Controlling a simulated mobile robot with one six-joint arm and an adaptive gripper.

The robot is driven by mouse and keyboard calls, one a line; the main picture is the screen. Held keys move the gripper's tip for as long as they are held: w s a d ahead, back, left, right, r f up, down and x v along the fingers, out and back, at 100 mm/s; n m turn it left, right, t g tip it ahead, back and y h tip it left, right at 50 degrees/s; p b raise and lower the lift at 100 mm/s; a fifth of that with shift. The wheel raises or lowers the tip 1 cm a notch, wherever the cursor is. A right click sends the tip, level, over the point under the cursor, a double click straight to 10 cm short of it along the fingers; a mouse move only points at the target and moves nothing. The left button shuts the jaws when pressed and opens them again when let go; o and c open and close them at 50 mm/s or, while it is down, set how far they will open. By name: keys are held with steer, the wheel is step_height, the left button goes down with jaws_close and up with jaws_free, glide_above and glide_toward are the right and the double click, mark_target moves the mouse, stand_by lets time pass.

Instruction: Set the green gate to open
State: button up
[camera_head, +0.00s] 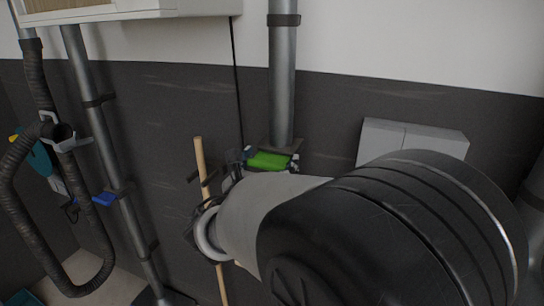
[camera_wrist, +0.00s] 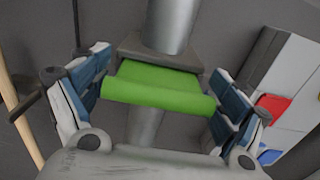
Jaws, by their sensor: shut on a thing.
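The green gate (camera_head: 268,160) is a flat slide with a rolled front lip, set in a dark housing on a vertical grey pipe. In the wrist view the green gate (camera_wrist: 158,90) sticks out of the housing (camera_wrist: 160,52) toward the camera. My gripper (camera_wrist: 157,92) has one blue-and-white finger at each side end of the lip and is shut on it. In the head view my gripper (camera_head: 271,163) is at the gate, partly hidden behind my arm. How far the slide sits inside the housing is hidden.
A wooden pole (camera_head: 200,160) leans close to the left of my gripper. A blue gate (camera_head: 104,198) sits on another pipe (camera_head: 92,90) at left, near a looped hose (camera_head: 38,90). A pale wall box (camera_head: 410,138) is at right; red (camera_wrist: 272,108) and blue parts show beneath it.

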mark_target(265, 168)
steer(key=c, duration=0.5)
steer(key=v, duration=0.5)
steer(key=shift+s+a, duration=0.1)
steer(key=shift+s, duration=0.1)
steer(key=shift+w+f, duration=0.1)
steer(key=shift+c, duration=0.3)
steer(key=o, duration=1.4)
steer(key=shift+s, duration=0.2)
